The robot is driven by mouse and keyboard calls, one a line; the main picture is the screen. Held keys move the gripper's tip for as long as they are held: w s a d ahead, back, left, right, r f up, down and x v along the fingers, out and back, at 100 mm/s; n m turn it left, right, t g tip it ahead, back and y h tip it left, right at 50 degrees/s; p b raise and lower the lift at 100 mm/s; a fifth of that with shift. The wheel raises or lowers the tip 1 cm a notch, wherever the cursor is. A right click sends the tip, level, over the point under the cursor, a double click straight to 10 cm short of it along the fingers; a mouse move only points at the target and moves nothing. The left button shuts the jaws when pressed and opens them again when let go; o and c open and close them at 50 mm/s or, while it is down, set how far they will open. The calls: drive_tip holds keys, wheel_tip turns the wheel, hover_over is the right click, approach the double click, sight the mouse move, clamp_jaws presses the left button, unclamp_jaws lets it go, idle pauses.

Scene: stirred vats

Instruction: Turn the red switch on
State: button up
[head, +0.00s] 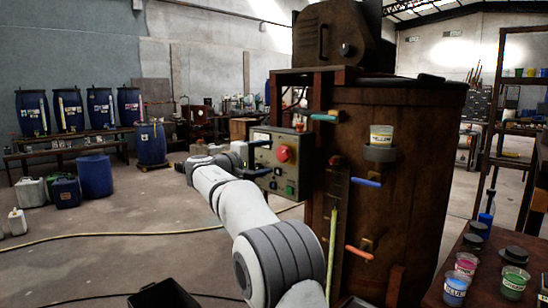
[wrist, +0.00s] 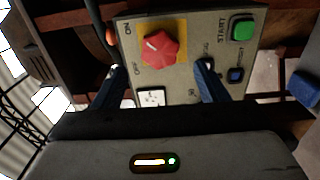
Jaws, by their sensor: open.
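The red switch (head: 283,154) is a lobed knob on the grey control panel (head: 265,149) mounted on the large brown vat. In the wrist view the red switch (wrist: 160,51) sits on a yellow plate, with ON and OFF printed along its left side. A pale mark shows on the knob; I cannot tell surely which label it points at. My gripper (head: 262,157) is in front of the panel. In the wrist view my gripper (wrist: 160,68) is open, one finger on each side below the knob, with nothing between them and apparently apart from the knob.
A green START button (wrist: 242,29) and a dark blue button (wrist: 235,74) lie right of the knob. Coloured valve handles, such as the blue one (head: 366,182), stick out from the vat (head: 400,220). Small labelled cups stand on a table at the right. Open floor lies left.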

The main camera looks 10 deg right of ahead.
drive_tip(key=v, duration=0.2)
drive_tip(key=shift+s+a, duration=0.25)
drive_tip(key=shift+a, duration=0.05)
drive_tip(key=s+d+f+m+g+y+p, duration=0.1)
drive_tip(key=s+d+f+g+y+p, duration=0.2)
drive_tip(key=s+d, duration=0.4)
drive_tip(key=s+d+g+y+p, duration=0.2)
drive_tip(key=s+d+y+p, duration=0.15)
drive_tip(key=s, duration=0.55)
drive_tip(key=s+a+f+m+g+y+p, duration=0.1)
drive_tip(key=s+f+m+y+p, duration=0.2)
drive_tip(key=s, duration=1.1)
drive_tip(key=s+a+f+m+g+y+p, duration=0.1)
drive_tip(key=s+f+y+p, duration=0.4)
drive_tip(key=s, duration=1)
wheel_tip(320, 180, down, 2)
drive_tip(key=shift+a+f+m+g, duration=0.2)
drive_tip(key=shift+m+g, duration=0.3)
drive_tip(key=shift+m, duration=0.5)
